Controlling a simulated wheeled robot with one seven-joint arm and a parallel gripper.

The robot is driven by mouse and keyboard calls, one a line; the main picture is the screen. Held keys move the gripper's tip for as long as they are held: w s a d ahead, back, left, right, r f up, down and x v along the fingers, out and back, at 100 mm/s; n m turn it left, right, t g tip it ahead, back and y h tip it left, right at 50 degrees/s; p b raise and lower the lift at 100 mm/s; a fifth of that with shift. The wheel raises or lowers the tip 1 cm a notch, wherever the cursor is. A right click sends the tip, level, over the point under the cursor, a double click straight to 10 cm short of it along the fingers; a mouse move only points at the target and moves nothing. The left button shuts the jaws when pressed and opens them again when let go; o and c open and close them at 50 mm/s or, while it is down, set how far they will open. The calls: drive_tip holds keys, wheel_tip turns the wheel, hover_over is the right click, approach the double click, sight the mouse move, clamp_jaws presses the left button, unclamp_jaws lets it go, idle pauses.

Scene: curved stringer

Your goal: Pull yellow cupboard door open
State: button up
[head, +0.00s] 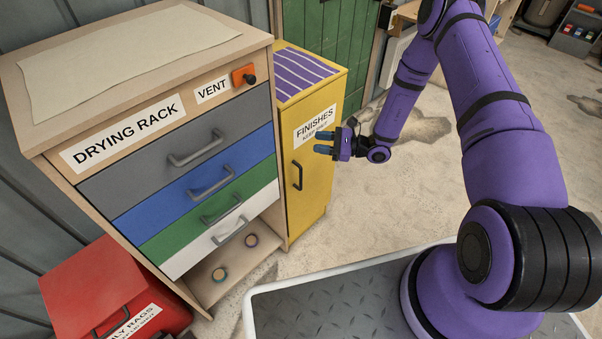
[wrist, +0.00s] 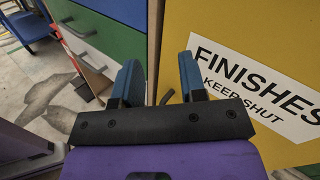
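The yellow cupboard door (head: 312,160) stands to the right of the drying rack and looks closed. It bears a white label reading FINISHES, KEEP SHUT, and a dark vertical handle (head: 297,175) near its left edge. My gripper (head: 324,142) is in front of the door, at label height, above and to the right of the handle. In the wrist view my gripper (wrist: 158,82) has its two blue fingers apart with nothing held between them. The yellow door (wrist: 245,30) fills the right side there. A dark piece, probably the handle (wrist: 167,97), shows partly between the fingers.
The drying rack (head: 70,185) with grey, blue, green and white drawers stands left of the cupboard; its drawer handles stick out. A red bin (head: 85,285) is at lower left. A green door (head: 330,35) is behind. The floor (head: 400,195) right of the cupboard is clear.

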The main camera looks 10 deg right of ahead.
sight(301, 173)
drive_tip(key=s+d+f+m+t+h, duration=0.1)
drive_tip(key=s+f+m+t+h, duration=0.2)
drive_tip(key=f, duration=0.6)
drive_tip(key=s+d+f+m+t+h, duration=0.1)
drive_tip(key=f+m+t+h, duration=0.15)
drive_tip(key=f+m, duration=0.45)
drive_tip(key=w+a, duration=0.2)
drive_tip(key=w+a+f+n, duration=0.1)
drive_tip(key=w+a, duration=0.2)
drive_tip(key=w+a+n+t+y, duration=0.1)
drive_tip(key=w+a, duration=0.1)
drive_tip(key=w, duration=0.1)
drive_tip(key=shift+a+f, duration=0.3)
drive_tip(key=shift+f, duration=0.1)
drive_tip(key=shift+c, duration=0.4)
drive_tip(key=shift+s, duration=0.1)
clamp_jaws()
